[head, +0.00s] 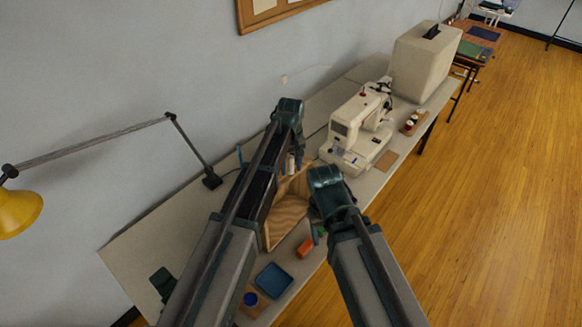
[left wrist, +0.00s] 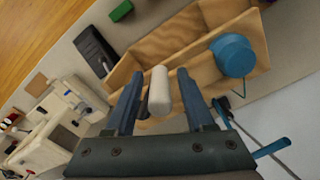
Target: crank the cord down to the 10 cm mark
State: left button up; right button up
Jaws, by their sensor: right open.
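The open wooden box (head: 287,213) stands on the table below my two arms; it also shows in the left wrist view (left wrist: 180,38). A white cylindrical knob (left wrist: 159,91) stands by its wall, between the fingers of my left gripper (left wrist: 157,76), with a gap on both sides. In the head view my left gripper (head: 292,158) points down at the knob. A blue round part (left wrist: 232,56) sits on the box's rim. My right gripper (head: 316,212) is low beside the box, open, mostly hidden by its own wrist. I cannot make out the cord or its scale.
A sewing machine (head: 355,130) stands behind the box, with a beige case (head: 424,58) farther back. In front lie an orange block (head: 305,248), a green block (head: 322,231) and a blue tray (head: 274,280). A lamp arm (head: 95,142) reaches over the left side.

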pick_arm(q)
grip_shut()
dwell(1.2)
